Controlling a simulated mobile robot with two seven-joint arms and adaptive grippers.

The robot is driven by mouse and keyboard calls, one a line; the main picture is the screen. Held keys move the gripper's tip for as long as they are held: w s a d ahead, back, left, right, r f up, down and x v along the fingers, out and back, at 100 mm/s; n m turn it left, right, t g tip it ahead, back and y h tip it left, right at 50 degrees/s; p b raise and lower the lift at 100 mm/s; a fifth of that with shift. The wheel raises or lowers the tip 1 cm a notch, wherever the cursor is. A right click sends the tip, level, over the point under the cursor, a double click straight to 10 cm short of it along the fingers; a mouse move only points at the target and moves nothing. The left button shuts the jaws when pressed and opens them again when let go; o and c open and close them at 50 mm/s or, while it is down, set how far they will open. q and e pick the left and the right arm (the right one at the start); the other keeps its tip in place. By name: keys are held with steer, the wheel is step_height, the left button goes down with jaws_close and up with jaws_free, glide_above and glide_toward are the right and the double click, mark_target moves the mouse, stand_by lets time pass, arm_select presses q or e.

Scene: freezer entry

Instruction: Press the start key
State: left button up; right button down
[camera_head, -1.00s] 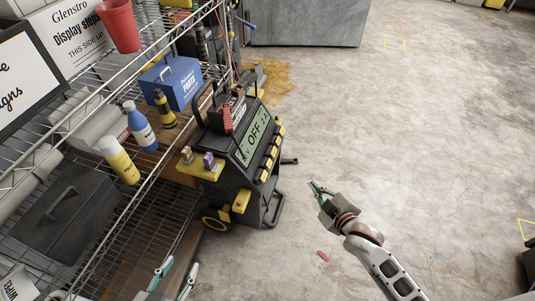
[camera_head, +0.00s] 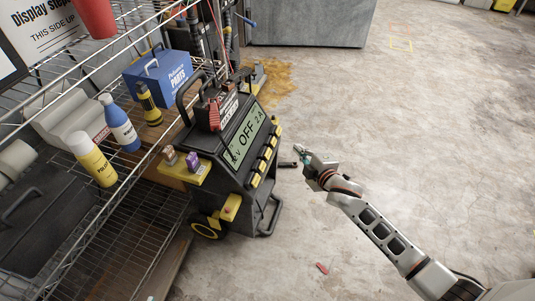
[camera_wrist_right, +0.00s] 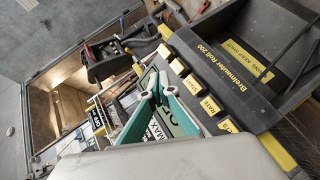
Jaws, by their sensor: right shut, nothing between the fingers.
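A black wheeled charger (camera_head: 238,188) stands on the floor beside the rack, its display (camera_head: 246,138) reading OFF and 2 A. Several yellow keys (camera_head: 266,153) run along its sloped front edge. The same keys show in the right wrist view (camera_wrist_right: 193,84); one reads RATE (camera_wrist_right: 210,106), and I cannot make out which is the start key. My right gripper (camera_head: 301,153) is shut and empty, just right of the keys and apart from them in the head view. Its teal fingers (camera_wrist_right: 156,82) cover part of the display in the wrist view. My left gripper is out of view.
A wire rack (camera_head: 112,215) on the left holds a blue parts box (camera_head: 167,80), a blue bottle (camera_head: 118,125) and a yellow bottle (camera_head: 92,160). A small red object (camera_head: 322,268) lies on the floor. The concrete floor to the right is mostly clear.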

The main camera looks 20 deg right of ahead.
mark_target(268, 154)
arm_select(q)
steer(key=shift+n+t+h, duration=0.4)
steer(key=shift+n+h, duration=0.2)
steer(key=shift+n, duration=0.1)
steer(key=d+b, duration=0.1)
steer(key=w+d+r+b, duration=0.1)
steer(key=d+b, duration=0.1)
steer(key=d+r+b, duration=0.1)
steer(key=b, duration=0.1)
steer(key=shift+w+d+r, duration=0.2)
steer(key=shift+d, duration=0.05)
arm_select(e)
steer(key=w+a+f, duration=0.4)
steer(key=a, duration=0.2)
steer(key=shift+f, duration=0.35)
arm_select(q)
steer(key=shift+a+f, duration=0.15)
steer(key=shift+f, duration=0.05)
arm_select(e)
steer(key=shift+a, duration=0.1)
steer(key=shift+w+f, duration=0.1)
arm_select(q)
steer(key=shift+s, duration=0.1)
arm_select(e)
steer(key=shift+w+a+f, duration=0.15)
steer(key=shift+a, duration=0.15)
